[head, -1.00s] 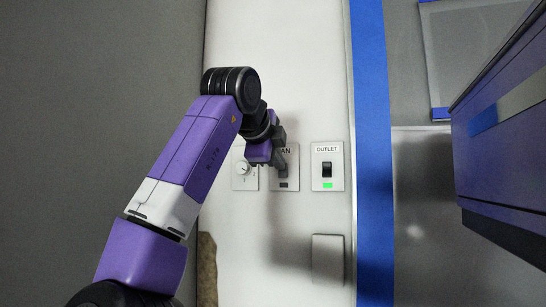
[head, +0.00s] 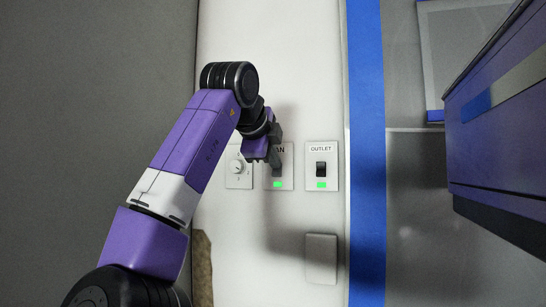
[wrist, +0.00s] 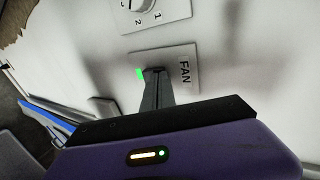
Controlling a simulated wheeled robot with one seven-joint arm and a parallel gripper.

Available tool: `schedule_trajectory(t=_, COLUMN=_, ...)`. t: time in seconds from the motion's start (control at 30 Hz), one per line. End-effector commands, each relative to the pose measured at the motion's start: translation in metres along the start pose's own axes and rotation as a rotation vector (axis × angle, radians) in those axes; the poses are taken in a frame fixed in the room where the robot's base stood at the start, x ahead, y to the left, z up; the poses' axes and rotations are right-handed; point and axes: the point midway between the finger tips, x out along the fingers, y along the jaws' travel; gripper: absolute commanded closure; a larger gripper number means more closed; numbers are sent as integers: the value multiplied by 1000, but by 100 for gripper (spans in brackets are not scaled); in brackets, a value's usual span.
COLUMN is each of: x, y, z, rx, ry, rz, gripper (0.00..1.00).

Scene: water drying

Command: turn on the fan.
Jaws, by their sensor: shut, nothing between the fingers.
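The fan switch plate (head: 286,181) is on the white wall, left of the outlet plate, partly covered by my gripper. Its label reads FAN in the wrist view (wrist: 185,72), and its small indicator light (head: 277,184) is lit green. The light also shows green in the wrist view (wrist: 140,73). My gripper (head: 277,170) is shut and empty, with its fingertips at the switch on the plate. The fingers hide the switch itself, so its position and the exact contact cannot be seen.
The outlet plate (head: 321,152) with a black switch and green light is close on the right. A dial plate (head: 238,180) is close on the left. A blank cover (head: 321,259) is below. A purple box-like body (head: 500,130) is at the far right.

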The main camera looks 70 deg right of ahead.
Motion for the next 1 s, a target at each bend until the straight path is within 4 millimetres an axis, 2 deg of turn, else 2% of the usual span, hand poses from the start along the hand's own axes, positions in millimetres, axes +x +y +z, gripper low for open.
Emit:
schedule_trajectory(t=0.4, x=-7, y=-14, z=0, rx=0, ry=1, rz=-1, gripper=100)
schedule_trajectory(t=1.0, x=-8, y=-18, z=-2, rx=0, ry=1, rz=-1, gripper=100)
